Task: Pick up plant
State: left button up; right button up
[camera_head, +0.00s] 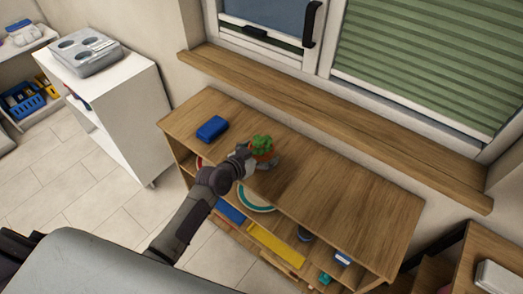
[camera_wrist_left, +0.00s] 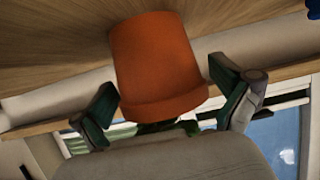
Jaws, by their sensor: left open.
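The plant (camera_head: 262,143) has green leaves in an orange pot and stands on top of the wooden shelf unit. My left gripper (camera_head: 257,160) reaches it from the front left in the head view. In the left wrist view the orange pot (camera_wrist_left: 158,62) is large and lies between the two open fingers of my left gripper (camera_wrist_left: 172,105). The leaves are mostly hidden behind the pot and the gripper body there. My right gripper is not in view.
A blue box (camera_head: 212,128) lies on the wooden shelf unit (camera_head: 340,205), left of the plant. The unit's top is clear to the right. A wooden window sill (camera_head: 330,115) runs behind it. A white cabinet (camera_head: 125,110) stands at the left.

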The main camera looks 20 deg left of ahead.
pick_arm(q)
jog(key=shift+w+d+f, duration=0.1)
jog(key=shift+w, duration=0.1)
jog(key=c, duration=1.2)
jog(key=shift+c, duration=0.7)
jog(key=shift+r, duration=0.2)
